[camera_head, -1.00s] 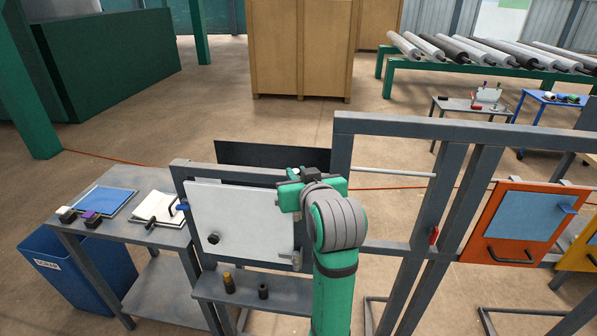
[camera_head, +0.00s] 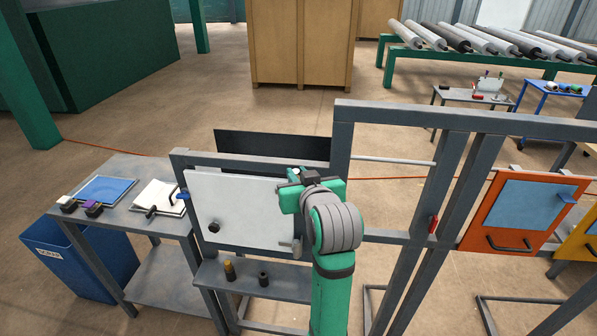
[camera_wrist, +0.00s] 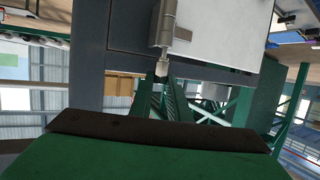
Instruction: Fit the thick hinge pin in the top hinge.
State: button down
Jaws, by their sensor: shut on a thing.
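The white door panel (camera_head: 245,208) hangs in a grey frame. My gripper (camera_head: 290,198) is at the panel's upper right corner, by the top hinge, in the head view. My gripper body hides that hinge. The lower hinge (camera_head: 297,245) shows at the panel's right edge. In the wrist view a silver hinge barrel (camera_wrist: 163,22) stands between a grey post and the panel, with a narrower pin end (camera_wrist: 162,68) beneath it in the picture.
A shelf (camera_head: 290,283) below the panel carries a brass-coloured cylinder (camera_head: 229,270) and a black one (camera_head: 263,279). Grey frame posts (camera_head: 440,195) and an orange panel (camera_head: 480,240) stand at right.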

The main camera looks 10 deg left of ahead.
jog(key=shift+f, duration=0.75)
jog(key=c, duration=1.6)
grip_release()
jog(key=shift+r, duration=0.1)
jog(key=v, duration=1)
jog(key=shift+s+d+r, duration=0.1)
jog(key=shift+s+d, duration=0.1)
jog(key=shift+s, duration=0.15)
